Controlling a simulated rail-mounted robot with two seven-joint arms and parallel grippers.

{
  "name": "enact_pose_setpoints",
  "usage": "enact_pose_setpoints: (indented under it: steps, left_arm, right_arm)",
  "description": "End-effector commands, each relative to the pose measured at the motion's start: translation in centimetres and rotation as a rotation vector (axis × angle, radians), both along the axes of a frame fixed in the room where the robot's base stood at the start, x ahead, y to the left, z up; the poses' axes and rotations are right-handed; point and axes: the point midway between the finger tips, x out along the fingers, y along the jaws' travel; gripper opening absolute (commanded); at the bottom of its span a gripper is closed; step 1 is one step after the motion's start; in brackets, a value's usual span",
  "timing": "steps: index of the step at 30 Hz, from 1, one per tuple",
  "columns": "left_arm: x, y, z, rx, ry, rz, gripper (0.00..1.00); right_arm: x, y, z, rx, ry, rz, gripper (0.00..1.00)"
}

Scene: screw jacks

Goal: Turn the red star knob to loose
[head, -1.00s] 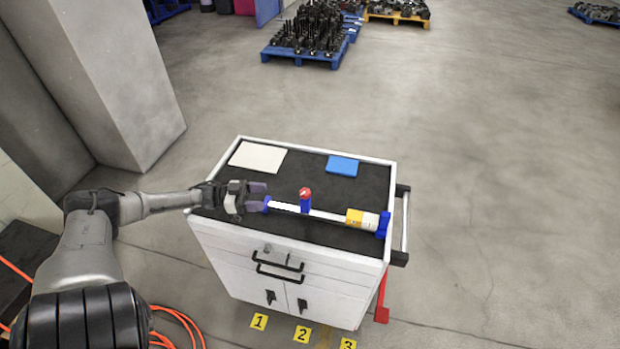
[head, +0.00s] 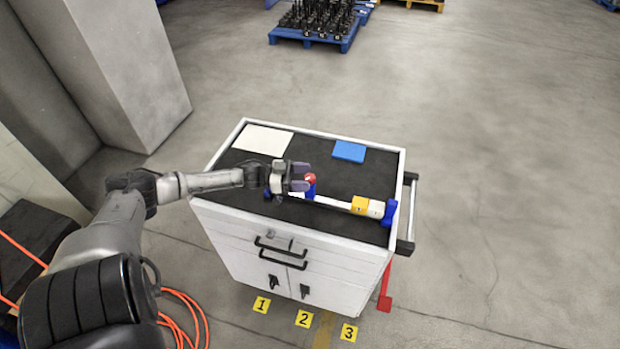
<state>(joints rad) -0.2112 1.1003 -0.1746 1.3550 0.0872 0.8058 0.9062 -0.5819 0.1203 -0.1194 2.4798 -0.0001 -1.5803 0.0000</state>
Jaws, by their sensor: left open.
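The red star knob (head: 311,178) sits on top of a blue block on a white bar (head: 332,202). The bar lies across the black top of a white cabinet (head: 230,216), with a blue end piece (head: 390,212) at the right and a yellow and white sleeve (head: 367,206) near it. My left gripper (head: 302,178) is open, with its fingers pointing right at the knob. The fingers are at or just beside the knob; I cannot tell whether they touch it. The gripper hides part of the bar's left end. My right gripper is not in view.
A white sheet (head: 263,140) and a blue pad (head: 349,151) lie at the back of the cabinet top. A handrail (head: 409,212) is on the cabinet's right side. A pillar (head: 125,70) stands at the left. The floor to the right is clear.

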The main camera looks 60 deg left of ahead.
Motion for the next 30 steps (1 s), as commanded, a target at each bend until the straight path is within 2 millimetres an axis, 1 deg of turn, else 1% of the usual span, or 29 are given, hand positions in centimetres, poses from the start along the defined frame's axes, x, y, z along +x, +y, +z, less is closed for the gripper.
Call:
enact_pose_setpoints:
  steps: [3,7,20,30]
  left_arm:
    - [1.0,-0.6,0.0,-0.002,-0.001,0.000,0.64]
    - [1.6,-1.0,0.0,-0.001,0.000,0.000,0.64]
    - [1.9,-1.2,0.0,-0.001,0.001,0.000,0.64]
    - [1.9,-1.2,0.0,-0.001,0.001,0.000,0.32]
  right_arm:
    - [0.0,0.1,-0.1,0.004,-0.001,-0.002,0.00]
    - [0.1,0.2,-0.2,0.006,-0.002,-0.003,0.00]
    - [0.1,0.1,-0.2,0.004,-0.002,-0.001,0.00]
    - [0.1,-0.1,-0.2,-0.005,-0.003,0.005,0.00]
